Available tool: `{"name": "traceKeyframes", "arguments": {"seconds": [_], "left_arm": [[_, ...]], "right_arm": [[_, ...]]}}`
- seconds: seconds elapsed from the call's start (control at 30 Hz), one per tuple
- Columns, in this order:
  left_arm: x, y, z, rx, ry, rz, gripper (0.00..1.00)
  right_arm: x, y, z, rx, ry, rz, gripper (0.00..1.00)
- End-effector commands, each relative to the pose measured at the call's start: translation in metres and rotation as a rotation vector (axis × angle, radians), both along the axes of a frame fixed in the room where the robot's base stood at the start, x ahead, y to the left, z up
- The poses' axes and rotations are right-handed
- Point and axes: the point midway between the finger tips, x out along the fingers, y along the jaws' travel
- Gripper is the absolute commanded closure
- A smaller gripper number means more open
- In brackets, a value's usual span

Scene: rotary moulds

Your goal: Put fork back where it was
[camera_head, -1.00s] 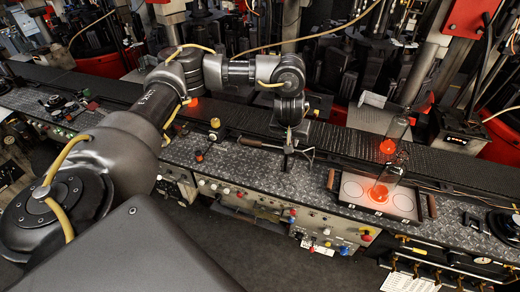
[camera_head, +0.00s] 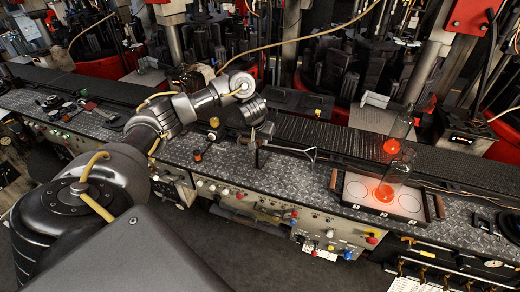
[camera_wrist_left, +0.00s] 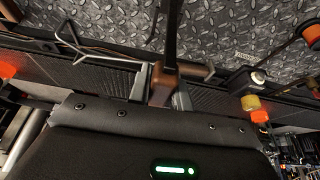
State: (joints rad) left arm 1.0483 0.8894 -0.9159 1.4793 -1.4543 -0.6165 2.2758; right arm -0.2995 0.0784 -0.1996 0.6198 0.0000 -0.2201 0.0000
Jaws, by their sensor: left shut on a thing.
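My left gripper (camera_head: 262,130) is over the back edge of the metal bench. It is shut on the brown handle (camera_wrist_left: 163,85) of a dark tool. I take this to be the fork (camera_head: 256,156); it hangs roughly upright below the jaws, and its prongs cannot be made out. In the left wrist view its dark shaft (camera_wrist_left: 172,38) runs up out of the picture. A second tool with a branching metal end (camera_head: 311,154) lies just beyond it, beside the belt; its brown handle (camera_wrist_left: 200,70) shows behind my fingers. My right gripper is not in view.
A dark conveyor belt (camera_head: 345,140) runs behind the bench (camera_head: 230,150). A tray (camera_head: 350,207) with a glowing glass bottle (camera_head: 392,178) stands to the right, and another glowing bottle (camera_head: 397,130) is on the belt. A yellow-topped knob (camera_head: 214,123) stands close to the left.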

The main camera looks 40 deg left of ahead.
Motion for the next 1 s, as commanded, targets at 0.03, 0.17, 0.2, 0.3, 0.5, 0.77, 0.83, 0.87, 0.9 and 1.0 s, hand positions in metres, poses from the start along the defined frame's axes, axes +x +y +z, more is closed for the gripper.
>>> {"name": "traceKeyframes", "arguments": {"seconds": [0.03, 0.17, 0.2, 0.3, 0.5, 0.77, 0.83, 0.87, 0.9, 1.0], "left_arm": [[0.000, 0.001, -0.002, 0.000, 0.000, 0.001, 1.00], [-0.001, 0.005, -0.022, -0.002, 0.004, 0.002, 1.00], [-0.001, 0.005, -0.028, -0.002, 0.004, 0.002, 1.00], [0.000, 0.005, -0.034, -0.001, 0.002, 0.000, 1.00], [0.000, 0.005, -0.036, 0.001, 0.000, 0.001, 1.00], [0.000, 0.005, -0.039, 0.002, 0.002, 0.000, 0.76], [0.000, 0.005, -0.039, 0.001, 0.001, -0.001, 0.67], [0.000, 0.005, -0.039, 0.001, 0.001, 0.000, 0.63], [0.000, 0.005, -0.039, 0.001, 0.001, 0.000, 0.59], [0.000, 0.005, -0.039, 0.001, 0.001, 0.000, 0.59]], "right_arm": [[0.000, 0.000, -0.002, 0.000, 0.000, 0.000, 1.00], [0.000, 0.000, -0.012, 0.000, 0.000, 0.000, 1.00], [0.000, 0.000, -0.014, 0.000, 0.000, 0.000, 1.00], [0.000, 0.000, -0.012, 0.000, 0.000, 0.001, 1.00], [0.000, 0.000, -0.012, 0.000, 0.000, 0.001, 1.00], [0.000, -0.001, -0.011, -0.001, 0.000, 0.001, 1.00], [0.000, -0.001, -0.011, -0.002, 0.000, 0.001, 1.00], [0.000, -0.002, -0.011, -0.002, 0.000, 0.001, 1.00], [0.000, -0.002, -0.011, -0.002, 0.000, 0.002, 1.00], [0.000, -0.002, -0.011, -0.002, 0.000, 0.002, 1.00]]}}
